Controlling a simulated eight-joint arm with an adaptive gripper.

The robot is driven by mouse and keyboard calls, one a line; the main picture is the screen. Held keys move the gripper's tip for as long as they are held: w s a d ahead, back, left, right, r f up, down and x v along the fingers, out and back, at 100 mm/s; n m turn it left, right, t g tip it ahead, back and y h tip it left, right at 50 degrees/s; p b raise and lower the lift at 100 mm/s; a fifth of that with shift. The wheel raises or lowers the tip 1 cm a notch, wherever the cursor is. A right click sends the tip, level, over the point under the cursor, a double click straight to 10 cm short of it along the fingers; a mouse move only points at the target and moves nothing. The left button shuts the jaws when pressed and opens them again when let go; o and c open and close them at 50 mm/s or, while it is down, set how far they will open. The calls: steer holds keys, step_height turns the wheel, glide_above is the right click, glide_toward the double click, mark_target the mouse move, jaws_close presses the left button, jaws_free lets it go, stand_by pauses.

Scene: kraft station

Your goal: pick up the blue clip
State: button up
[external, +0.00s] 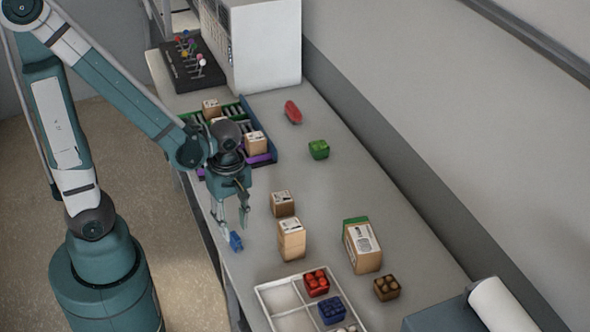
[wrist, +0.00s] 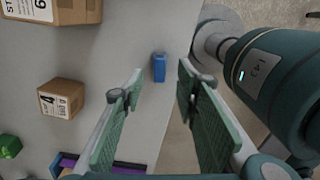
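The blue clip (external: 236,241) lies on the table near its left edge in the external view. In the wrist view the blue clip (wrist: 159,67) sits near the table edge, beyond the fingertips and between their lines, a little left of centre. My gripper (external: 244,217) points down just above and beside the clip in the external view. In the wrist view my gripper (wrist: 160,85) is open, with its two green-padded fingers spread apart and nothing between them. I see no contact between the fingers and the clip.
Cardboard boxes (external: 292,240) stand right of my gripper. A white divided tray (external: 266,296) holds red and blue bricks at the front. A green brick (external: 319,149) and a red object (external: 293,112) lie farther back. A rack with rollers (external: 258,160) stands behind my gripper.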

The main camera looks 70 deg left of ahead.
mark_target(234, 234)
steer(key=shift+f, duration=0.1)
steer(key=shift+a+f+b, duration=0.1)
steer(key=shift+f+b, duration=0.55)
steer(key=shift+f, duration=1.8)
steer(key=c, duration=0.8)
